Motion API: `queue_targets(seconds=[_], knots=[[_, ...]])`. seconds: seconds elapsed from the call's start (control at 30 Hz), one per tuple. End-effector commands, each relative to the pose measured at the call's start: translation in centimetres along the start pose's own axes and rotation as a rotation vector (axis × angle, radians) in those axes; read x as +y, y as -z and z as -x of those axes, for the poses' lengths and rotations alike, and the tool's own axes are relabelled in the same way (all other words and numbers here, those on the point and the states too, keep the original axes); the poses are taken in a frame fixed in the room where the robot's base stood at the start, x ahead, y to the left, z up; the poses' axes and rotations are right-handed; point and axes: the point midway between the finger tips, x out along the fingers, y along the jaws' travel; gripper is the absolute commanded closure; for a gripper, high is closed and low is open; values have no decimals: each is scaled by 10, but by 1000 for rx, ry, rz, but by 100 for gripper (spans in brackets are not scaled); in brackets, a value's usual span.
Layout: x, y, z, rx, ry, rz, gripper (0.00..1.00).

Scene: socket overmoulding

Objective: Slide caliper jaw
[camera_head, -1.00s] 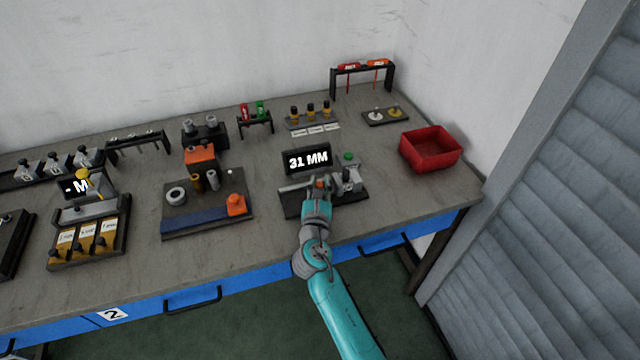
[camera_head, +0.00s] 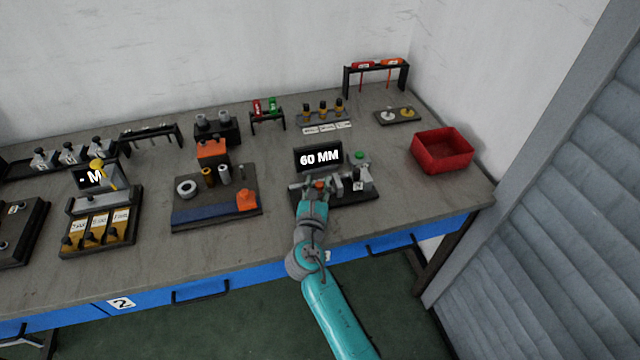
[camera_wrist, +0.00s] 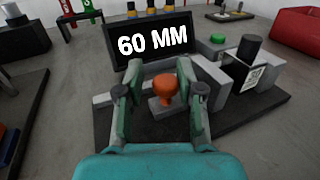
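The caliper stand (camera_head: 350,196) lies on the bench, with its display (camera_head: 318,158) reading "60 MM". The orange knob of the sliding jaw (camera_wrist: 165,91) stands upright on a small grey block (camera_wrist: 160,110). It also shows in the head view (camera_head: 319,184), just beyond my gripper (camera_head: 311,196). In the wrist view, my gripper (camera_wrist: 156,68) has its fingers apart, one on each side of the knob. A gap shows left of the knob; the right finger is close to it, and contact is unclear. A dark cylinder (camera_wrist: 248,48) stands in a labelled grey holder (camera_wrist: 251,76) to the right.
A green button (camera_head: 360,155) sits right of the display. A red bin (camera_head: 441,150) stands at the right bench end. A fixture board (camera_head: 215,210) with an orange block lies to the left. The bench front between them is clear.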

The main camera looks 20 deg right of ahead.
Motion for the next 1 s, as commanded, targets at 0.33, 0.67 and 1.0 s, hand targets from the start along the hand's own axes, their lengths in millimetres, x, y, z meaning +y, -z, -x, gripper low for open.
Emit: queue_targets(seconds=[0.33,0.67,1.0], knots=[[0,2,15,2,-2,1,66],[1,1,78,1,-4,1,66],[1,0,118,1,-1,0,66]])
